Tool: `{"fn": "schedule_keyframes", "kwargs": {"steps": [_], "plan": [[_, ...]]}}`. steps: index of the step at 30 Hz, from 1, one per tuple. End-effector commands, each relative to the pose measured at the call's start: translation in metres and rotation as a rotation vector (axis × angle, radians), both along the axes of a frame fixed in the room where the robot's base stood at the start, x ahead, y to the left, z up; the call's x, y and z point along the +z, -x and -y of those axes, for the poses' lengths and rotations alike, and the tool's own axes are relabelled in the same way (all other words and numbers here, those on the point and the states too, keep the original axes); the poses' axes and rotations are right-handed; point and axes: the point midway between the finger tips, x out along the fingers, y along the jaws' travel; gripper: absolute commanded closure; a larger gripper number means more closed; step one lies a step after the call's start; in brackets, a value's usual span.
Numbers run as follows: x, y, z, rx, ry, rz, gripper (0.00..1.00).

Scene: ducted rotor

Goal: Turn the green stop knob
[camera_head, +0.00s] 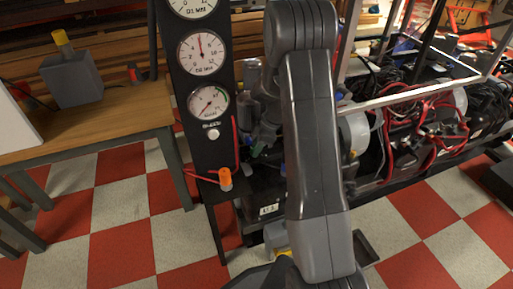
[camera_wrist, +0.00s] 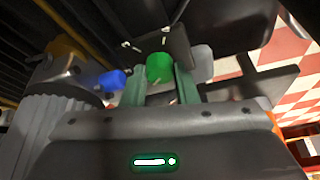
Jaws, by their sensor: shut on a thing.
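In the wrist view the green stop knob (camera_wrist: 160,68) is a small bright green cylinder. It sits between the two greenish fingers of my gripper (camera_wrist: 160,84), which are shut on it. A blue knob (camera_wrist: 111,80) is to the left of it, apart from the fingers. In the head view my own arm covers the middle of the picture. I cannot make out the green knob or the fingertips clearly there.
A black panel with round gauges (camera_head: 201,53) stands left of my arm, with an orange knob (camera_head: 225,178) low on it. A wooden table (camera_head: 120,115) bearing a grey box (camera_head: 73,80) is at left. Machinery with red hoses (camera_head: 430,125) fills the right. Checkered floor lies in front.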

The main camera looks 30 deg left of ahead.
Motion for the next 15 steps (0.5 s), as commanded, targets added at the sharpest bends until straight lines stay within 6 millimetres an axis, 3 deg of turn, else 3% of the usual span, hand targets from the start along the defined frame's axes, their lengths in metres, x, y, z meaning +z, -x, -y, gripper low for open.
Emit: {"fn": "schedule_keyframes", "kwargs": {"steps": [15], "plan": [[0.0001,0.0037,0.0013,-0.436,-0.001,0.002,0.96]]}}
